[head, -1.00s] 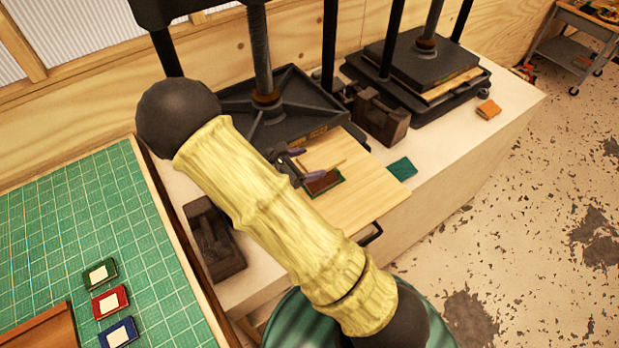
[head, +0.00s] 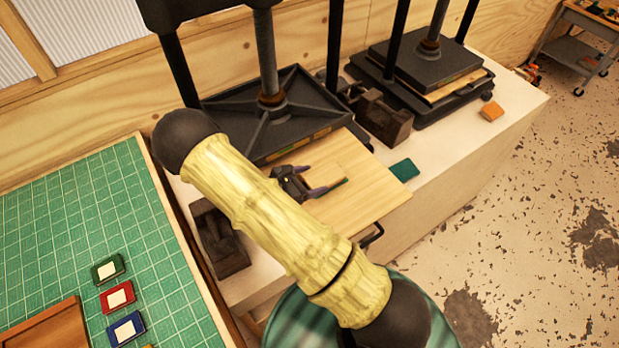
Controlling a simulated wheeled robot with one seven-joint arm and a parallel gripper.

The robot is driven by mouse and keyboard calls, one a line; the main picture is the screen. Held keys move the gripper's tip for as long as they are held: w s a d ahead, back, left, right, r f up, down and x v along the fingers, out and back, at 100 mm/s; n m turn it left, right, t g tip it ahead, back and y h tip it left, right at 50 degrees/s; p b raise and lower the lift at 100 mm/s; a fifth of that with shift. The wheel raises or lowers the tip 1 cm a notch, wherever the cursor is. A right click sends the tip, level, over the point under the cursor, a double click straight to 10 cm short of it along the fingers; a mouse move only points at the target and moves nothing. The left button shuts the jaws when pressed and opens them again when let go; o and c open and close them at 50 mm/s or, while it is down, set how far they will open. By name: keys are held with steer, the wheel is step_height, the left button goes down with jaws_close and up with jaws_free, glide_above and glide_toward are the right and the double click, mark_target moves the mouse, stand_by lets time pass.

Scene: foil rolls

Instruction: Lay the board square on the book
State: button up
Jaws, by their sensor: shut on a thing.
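My gripper (head: 319,178) is over the pale wooden press bed (head: 375,190), its purple-tipped fingers apart around a thin pale board (head: 324,175). The board blends with the bed in colour, so its outline is hard to make out. A small dark green and reddish edge of the book (head: 342,182) shows just beyond the lower fingertip. The rest of the book is hidden under the board and gripper. I cannot tell whether the board touches the book or lies square to it. My pale yellow arm link crosses the foreground.
A black press (head: 272,100) stands behind the bed, with a second press (head: 425,65) to the right. A green block (head: 404,170) lies by the bed's right edge. Dark metal weights (head: 383,120) sit between the presses. Small books (head: 117,297) lie on the green mat (head: 60,215).

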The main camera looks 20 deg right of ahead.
steer(key=shift+f, duration=0.15)
steer(key=o, duration=1)
steer(key=shift+r, duration=0.2)
steer(key=b+v, duration=0.4)
steer(key=v, duration=0.7)
steer(key=shift+s+f+b, duration=0.1)
steer(key=shift+s+b, duration=0.1)
steer(key=shift+b, duration=0.1)
steer(key=shift+a+r, duration=0.25)
steer(key=shift+a, duration=0.2)
